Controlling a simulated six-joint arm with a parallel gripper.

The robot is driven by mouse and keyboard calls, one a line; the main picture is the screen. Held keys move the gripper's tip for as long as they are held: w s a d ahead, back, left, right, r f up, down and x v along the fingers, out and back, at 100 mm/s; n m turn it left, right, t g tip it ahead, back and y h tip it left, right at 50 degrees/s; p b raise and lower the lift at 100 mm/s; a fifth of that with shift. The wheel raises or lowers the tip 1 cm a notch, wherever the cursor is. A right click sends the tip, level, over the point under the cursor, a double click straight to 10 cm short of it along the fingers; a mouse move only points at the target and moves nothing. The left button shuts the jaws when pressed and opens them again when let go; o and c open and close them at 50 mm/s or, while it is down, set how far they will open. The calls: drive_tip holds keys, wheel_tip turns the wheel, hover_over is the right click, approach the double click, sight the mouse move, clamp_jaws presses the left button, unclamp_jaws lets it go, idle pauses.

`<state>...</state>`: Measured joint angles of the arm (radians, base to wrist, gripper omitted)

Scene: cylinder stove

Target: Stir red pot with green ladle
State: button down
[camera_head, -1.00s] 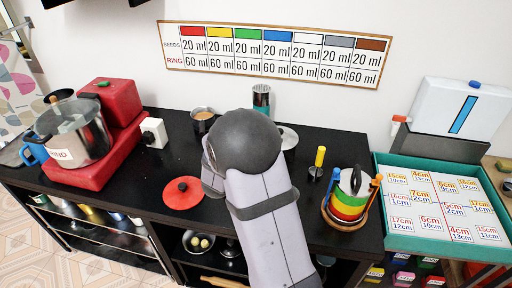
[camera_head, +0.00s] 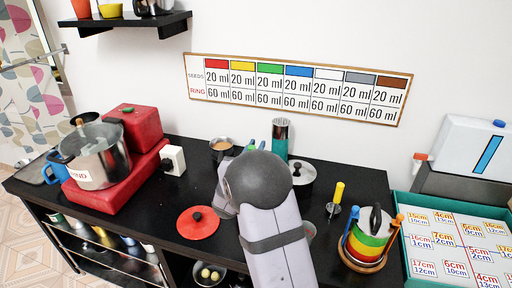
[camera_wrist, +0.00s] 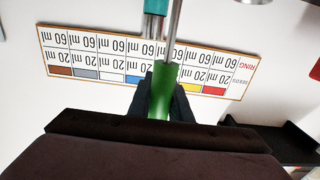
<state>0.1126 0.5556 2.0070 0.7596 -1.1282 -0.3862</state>
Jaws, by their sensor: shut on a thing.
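My gripper is shut on the green handle (camera_wrist: 164,92) of the ladle in the wrist view, with its fingers (camera_wrist: 165,100) on both sides. The ladle's metal shaft (camera_wrist: 173,32) runs out of the top of that view, so its bowl is not seen. In the head view my arm hides most of my gripper; a small green bit (camera_head: 251,147) shows beside the arm. A red lid with a black knob (camera_head: 198,222) lies on the black table. A red container (camera_head: 81,9) stands on the upper left shelf, cut by the frame; I cannot tell whether it is the red pot.
A steel pot (camera_head: 96,160) stands on the red machine (camera_head: 128,178) at left. A steel and teal cylinder (camera_head: 280,140), a lidded pot (camera_head: 303,174), a yellow-handled tool (camera_head: 337,195) and stacked coloured bowls (camera_head: 368,240) stand at right. Bare table lies left of the red lid.

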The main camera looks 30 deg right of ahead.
drive_tip(key=shift+f+b, duration=4.15)
drive_tip(key=shift+f, duration=1.05)
drive_tip(key=shift+d, duration=0.1)
